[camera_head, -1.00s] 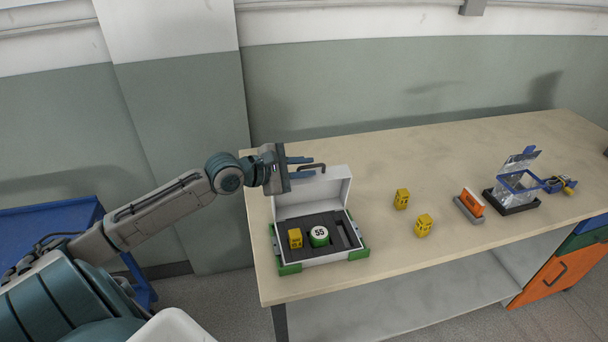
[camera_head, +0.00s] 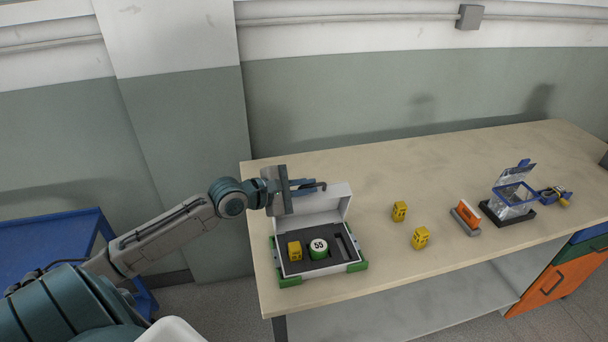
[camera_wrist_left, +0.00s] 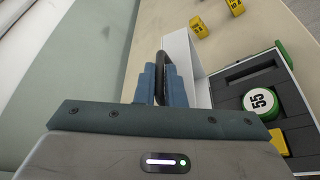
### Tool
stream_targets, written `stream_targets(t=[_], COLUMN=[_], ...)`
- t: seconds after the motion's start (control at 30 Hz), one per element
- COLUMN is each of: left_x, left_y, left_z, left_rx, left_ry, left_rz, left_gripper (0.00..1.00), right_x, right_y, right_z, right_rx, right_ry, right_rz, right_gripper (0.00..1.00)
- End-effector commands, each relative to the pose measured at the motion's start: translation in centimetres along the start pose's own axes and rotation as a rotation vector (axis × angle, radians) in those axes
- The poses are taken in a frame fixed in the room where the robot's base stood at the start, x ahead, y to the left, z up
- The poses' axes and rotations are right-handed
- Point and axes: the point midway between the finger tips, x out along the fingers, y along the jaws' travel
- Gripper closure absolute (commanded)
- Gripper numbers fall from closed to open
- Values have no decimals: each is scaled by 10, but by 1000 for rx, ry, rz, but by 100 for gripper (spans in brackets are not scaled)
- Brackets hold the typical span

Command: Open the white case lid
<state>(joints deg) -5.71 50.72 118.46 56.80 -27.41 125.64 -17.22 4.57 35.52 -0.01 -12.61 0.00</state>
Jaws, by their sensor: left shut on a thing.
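The white case (camera_head: 354,259) stands on the table's left part, with green corners and a dark foam inside. Its lid (camera_head: 340,202) is up, standing roughly upright at the back edge; in the left wrist view the lid (camera_wrist_left: 184,48) is seen nearly edge-on. My left gripper (camera_head: 306,186) is behind and above the lid, shut on the dark lid handle (camera_head: 322,186). The left wrist view shows the handle (camera_wrist_left: 176,70) between the blue fingers (camera_wrist_left: 161,84). My right gripper is in no view.
The foam holds a yellow block (camera_head: 294,250) and a green-and-white round piece marked 55 (camera_head: 318,246). Two yellow blocks (camera_head: 399,211) (camera_head: 420,238), an orange block on a grey stand (camera_head: 467,213) and a clear-lidded box (camera_head: 511,200) stand to the right. A blue cart (camera_head: 45,240) stands left.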

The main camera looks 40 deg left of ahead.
Motion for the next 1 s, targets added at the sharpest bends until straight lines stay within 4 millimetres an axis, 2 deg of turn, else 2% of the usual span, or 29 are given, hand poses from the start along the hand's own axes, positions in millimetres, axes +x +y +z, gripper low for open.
stream_targets(t=[0.03,0.13,0.57,0.6,0.63,1.0], left_x=[-2,-3,-3,-3,-3,-7], left_y=[1,-4,-10,-10,-10,-9], left_z=[5,8,7,7,7,7], left_rx=[12,42,69,69,69,69], left_ry=[2,2,3,3,3,5], left_rz=[4,17,26,26,26,26], left_gripper=[100,100,100,85,82,82], right_x=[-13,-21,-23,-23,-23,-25], right_y=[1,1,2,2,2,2], right_z=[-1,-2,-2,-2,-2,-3], right_rx=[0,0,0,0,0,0], right_ry=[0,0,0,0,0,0], right_rz=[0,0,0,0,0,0], right_gripper=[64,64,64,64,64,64])
